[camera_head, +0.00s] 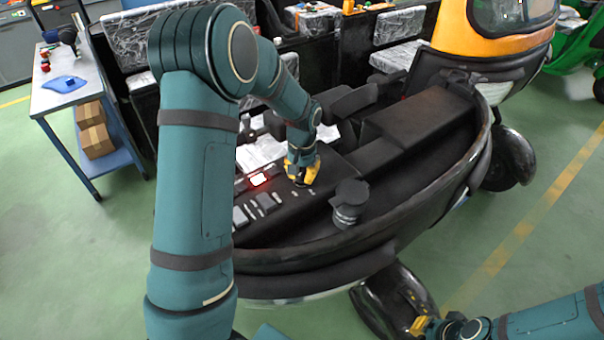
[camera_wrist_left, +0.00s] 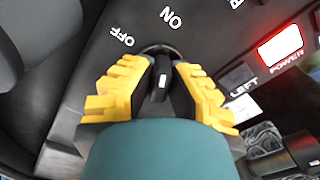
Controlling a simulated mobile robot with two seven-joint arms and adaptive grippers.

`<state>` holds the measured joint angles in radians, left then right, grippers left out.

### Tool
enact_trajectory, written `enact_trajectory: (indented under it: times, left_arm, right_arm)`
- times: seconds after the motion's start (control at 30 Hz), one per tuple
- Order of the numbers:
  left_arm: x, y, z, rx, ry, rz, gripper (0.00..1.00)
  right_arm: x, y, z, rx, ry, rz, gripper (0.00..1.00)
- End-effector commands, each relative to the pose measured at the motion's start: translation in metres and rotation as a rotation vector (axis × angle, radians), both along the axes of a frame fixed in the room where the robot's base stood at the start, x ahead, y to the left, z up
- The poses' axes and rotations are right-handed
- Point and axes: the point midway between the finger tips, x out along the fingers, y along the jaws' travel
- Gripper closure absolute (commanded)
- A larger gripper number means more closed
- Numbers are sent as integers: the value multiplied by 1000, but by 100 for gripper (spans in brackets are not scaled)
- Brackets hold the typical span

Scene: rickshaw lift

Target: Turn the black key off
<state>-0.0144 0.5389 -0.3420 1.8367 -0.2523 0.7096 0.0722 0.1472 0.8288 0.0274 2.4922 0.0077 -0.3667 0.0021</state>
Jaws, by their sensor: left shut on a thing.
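The black key (camera_wrist_left: 159,84) stands in a round switch on the black dashboard panel (camera_head: 322,176). In the left wrist view, white "OFF" and "ON" labels lie just beyond it, "OFF" to the left and "ON" to the right. The key's light mark points up the picture, and I cannot tell exactly which label it lines up with. My left gripper (camera_wrist_left: 160,78), with yellow fingers, is shut on the key, one finger on each side. In the head view my left gripper (camera_head: 302,174) is down at the panel and hides the key. My right gripper (camera_head: 430,327) is low at the right edge, away from the panel.
A lit "POWER" indicator (camera_wrist_left: 280,46) glows red-white beside the key; it also shows in the head view (camera_head: 259,180). Several switches (camera_head: 257,207) lie left of the gripper. A black round cap (camera_head: 350,200) stands to the right. A front wheel (camera_head: 395,300) is below.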

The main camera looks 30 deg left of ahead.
Motion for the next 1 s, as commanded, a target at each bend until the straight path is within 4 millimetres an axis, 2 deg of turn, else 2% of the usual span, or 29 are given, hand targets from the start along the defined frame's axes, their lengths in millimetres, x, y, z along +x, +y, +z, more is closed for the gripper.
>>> enact_trajectory:
  times: [0.27, 1.0]
  left_arm:
    - [-1, -1, -1, 0, 3, 153, 100]
    - [-1, -1, -1, 1, 5, 815, 100]
  right_arm:
    - [0, 0, 1, 0, 0, 0, 100]
    - [-1, -1, 20, 3, -1, 0, 100]
